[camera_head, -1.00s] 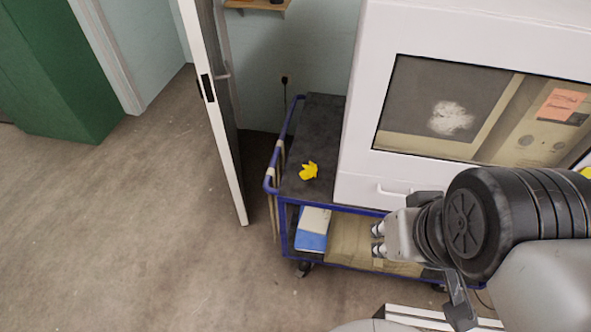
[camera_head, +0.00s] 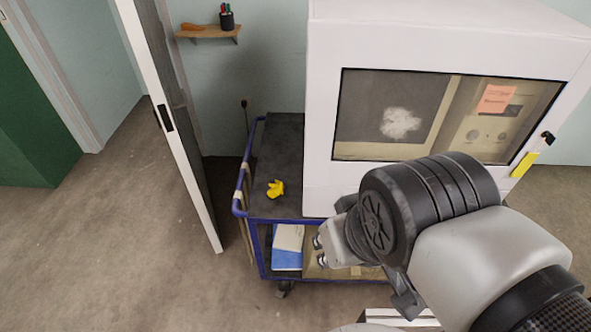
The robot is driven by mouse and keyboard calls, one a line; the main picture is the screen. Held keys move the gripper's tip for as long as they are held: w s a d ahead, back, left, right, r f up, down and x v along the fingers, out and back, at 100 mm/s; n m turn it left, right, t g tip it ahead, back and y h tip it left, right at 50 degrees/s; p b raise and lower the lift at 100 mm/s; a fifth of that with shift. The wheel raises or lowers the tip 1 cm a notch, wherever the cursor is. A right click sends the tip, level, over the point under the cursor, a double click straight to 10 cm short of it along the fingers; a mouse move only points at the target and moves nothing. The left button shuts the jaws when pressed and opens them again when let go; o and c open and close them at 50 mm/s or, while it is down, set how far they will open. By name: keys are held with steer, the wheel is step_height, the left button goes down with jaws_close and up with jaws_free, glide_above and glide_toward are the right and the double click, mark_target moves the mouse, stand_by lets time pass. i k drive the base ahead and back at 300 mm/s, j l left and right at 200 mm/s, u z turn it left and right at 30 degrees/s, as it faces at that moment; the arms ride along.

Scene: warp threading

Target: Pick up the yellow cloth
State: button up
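The yellow cloth (camera_head: 276,188) lies crumpled on the dark top of the blue-framed cart (camera_head: 283,138), near its front left part. It is left of the white cabinet. My gripper (camera_head: 319,252) is to the right of the cloth and lower in the picture, in front of the cart. It is apart from the cloth and holds nothing that I can see. Its two dark fingertips show with a small gap between them. No part of the cloth is hidden by my arm.
A white windowed cabinet (camera_head: 322,120) stands on the cart right of the cloth. A blue and white item (camera_head: 288,248) lies on the lower shelf. An open door (camera_head: 176,130) stands left of the cart. A wall shelf (camera_head: 208,32) is behind. Floor at left is clear.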

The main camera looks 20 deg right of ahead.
mark_target(276, 190)
steer(key=i+j, duration=0.4)
steer(key=i, duration=0.25)
steer(key=i+j+z, duration=0.1)
steer(key=i+j, duration=0.15)
steer(key=i, duration=0.3)
